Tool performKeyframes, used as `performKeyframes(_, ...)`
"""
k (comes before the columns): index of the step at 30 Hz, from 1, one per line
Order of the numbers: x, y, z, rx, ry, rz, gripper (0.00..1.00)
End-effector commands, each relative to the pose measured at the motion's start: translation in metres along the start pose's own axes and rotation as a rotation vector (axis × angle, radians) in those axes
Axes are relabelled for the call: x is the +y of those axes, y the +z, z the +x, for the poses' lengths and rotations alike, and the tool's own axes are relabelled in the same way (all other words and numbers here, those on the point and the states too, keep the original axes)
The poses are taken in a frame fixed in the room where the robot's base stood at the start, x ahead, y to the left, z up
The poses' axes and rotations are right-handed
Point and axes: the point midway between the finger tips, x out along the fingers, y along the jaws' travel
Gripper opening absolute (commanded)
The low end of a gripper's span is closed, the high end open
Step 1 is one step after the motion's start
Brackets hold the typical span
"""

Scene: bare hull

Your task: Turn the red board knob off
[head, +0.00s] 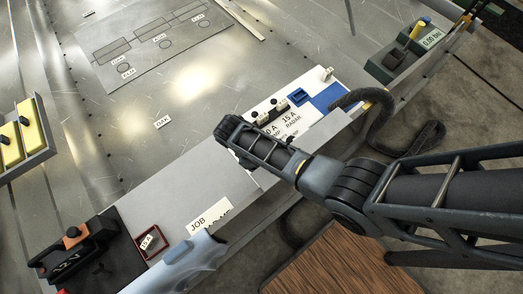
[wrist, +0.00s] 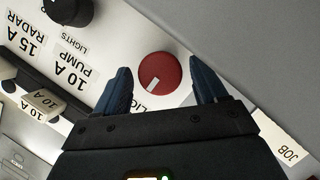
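The red knob (wrist: 158,74) is a round dial with a white mark pointing to the lower left in the wrist view. It sits on the white board (wrist: 135,30), which also shows in the head view (head: 316,122). My gripper (wrist: 164,76) is open, with one blue finger on each side of the knob. Small gaps show between knob and fingers, so it is not gripped. A label below the knob is partly covered by my gripper. In the head view my arm hides the knob.
A black knob (wrist: 68,10) and a pale 10 A block (wrist: 44,101) are near the gripper. A blue panel (head: 331,97) lies right on the board. A 12 V battery (head: 78,262) and red-framed 15 A tray (head: 149,243) stand lower left. The metal floor (head: 130,145) beyond is mostly clear.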

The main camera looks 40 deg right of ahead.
Motion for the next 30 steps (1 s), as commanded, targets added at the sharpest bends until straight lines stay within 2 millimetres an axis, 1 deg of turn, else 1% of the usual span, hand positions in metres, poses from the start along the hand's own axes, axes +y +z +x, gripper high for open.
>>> performKeyframes(7,0.0,0.0,0.0,-0.001,-0.001,0.001,0.75)
performKeyframes(10,0.0,0.0,-0.004,0.0,-0.001,0.001,0.75)
performKeyframes(14,0.0,0.0,-0.021,0.002,0.001,0.001,0.75)
performKeyframes(18,0.0,0.0,-0.045,0.001,0.0,0.001,0.75)
performKeyframes(22,0.0,0.0,-0.063,0.002,0.001,0.001,0.75)
performKeyframes(26,0.0,0.0,-0.074,0.001,0.0,0.0,0.75)
performKeyframes(30,0.0,0.0,-0.078,-0.001,-0.001,0.0,0.75)
